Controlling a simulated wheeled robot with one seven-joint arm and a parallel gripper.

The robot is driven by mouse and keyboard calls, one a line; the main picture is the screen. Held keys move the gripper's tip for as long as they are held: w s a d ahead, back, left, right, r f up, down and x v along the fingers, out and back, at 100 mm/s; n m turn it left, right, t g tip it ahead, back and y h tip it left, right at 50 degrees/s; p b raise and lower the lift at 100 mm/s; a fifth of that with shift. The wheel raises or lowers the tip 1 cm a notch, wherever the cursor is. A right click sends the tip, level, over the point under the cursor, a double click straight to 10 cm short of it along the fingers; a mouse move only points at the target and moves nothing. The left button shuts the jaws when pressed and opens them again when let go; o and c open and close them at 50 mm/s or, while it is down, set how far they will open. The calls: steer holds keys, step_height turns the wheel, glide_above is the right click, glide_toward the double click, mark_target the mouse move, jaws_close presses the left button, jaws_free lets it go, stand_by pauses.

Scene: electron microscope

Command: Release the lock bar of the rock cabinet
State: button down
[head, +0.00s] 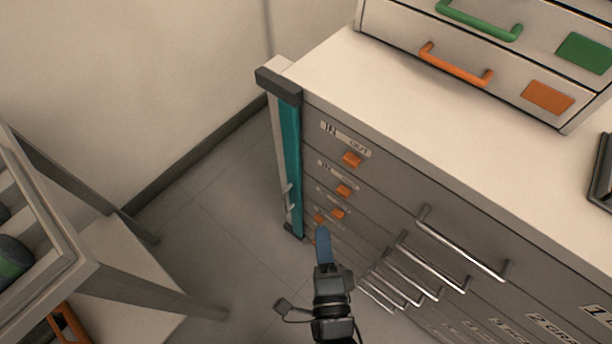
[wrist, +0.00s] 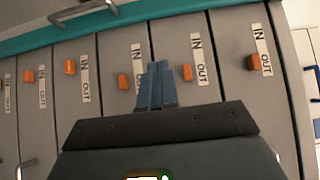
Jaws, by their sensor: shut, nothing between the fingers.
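The rock cabinet (head: 400,175) is grey with a stack of drawers. Its teal lock bar (head: 291,165) stands upright along the left edge of the drawer fronts, with a dark cap at the top and a small metal handle (head: 289,198) low down. In the wrist view the teal bar (wrist: 190,9) runs across the top, with its metal handle (wrist: 84,11) at upper left. My gripper (head: 322,236) is in front of the drawers, to the right of the bar and apart from it. In the wrist view its blue fingers (wrist: 160,68) are shut and empty, over the drawer fronts.
Orange sliders (head: 352,159) sit beside IN/OUT labels on the drawers. Metal drawer handles (head: 460,245) stick out to the right of my gripper. A smaller drawer unit (head: 480,65) stands on the cabinet top. A shelf rack (head: 80,270) stands at left; bare floor (head: 210,220) lies between.

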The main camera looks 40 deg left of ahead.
mark_target(289, 167)
steer(key=shift+w+a, duration=0.1)
steer(key=b+x, duration=0.1)
steer(key=x, duration=0.8)
steer(key=shift+w+a, duration=0.1)
steer(key=shift+w, duration=0.05)
steer(key=a, duration=0.2)
steer(key=shift+w+a+r+p, duration=0.15)
steer(key=shift+w+a+p, duration=0.1)
steer(key=shift+p, duration=0.15)
steer(key=shift+a, duration=0.85)
steer(key=a, duration=0.4)
steer(key=shift+w+a, duration=0.1)
steer(key=shift+w, duration=0.15)
